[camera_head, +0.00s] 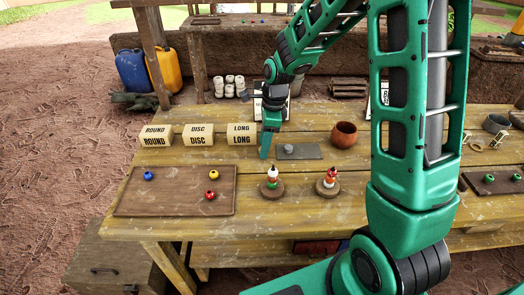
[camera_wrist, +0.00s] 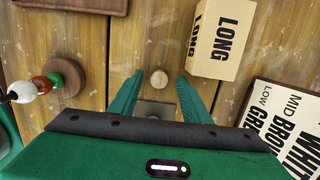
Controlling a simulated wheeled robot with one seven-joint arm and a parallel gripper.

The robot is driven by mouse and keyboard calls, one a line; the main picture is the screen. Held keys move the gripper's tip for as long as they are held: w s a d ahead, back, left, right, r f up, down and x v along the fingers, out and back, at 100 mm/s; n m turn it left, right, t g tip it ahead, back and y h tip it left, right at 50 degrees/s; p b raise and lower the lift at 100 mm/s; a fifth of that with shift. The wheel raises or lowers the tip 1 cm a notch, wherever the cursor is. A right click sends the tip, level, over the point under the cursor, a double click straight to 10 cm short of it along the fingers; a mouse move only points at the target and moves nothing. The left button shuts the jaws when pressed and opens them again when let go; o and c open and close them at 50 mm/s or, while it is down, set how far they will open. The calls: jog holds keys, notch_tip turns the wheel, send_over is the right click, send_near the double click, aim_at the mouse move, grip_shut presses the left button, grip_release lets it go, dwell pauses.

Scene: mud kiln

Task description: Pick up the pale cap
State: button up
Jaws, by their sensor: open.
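The pale cap (camera_wrist: 159,77) is a small round tan disc on the plank table, in the wrist view. My gripper (camera_wrist: 160,80) is open, with one finger on each side of the cap and a gap to each. I cannot tell how high the fingertips are above the table. In the head view my gripper (camera_head: 265,153) points down between the LONG block (camera_head: 241,134) and a grey slab (camera_head: 308,152). The cap does not show there; my gripper seems to hide it.
The LONG block (camera_wrist: 222,38) stands close to my right finger in the wrist view. A lettered card (camera_wrist: 285,125) lies to the right. Beads on a peg (camera_head: 272,177) stand in front, and a brown cup (camera_head: 344,134) stands right of the slab. A brown tray (camera_head: 165,200) holds loose beads.

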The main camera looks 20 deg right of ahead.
jog(key=shift+f, duration=0.25)
grip_shut()
jog(key=shift+r, duration=0.15)
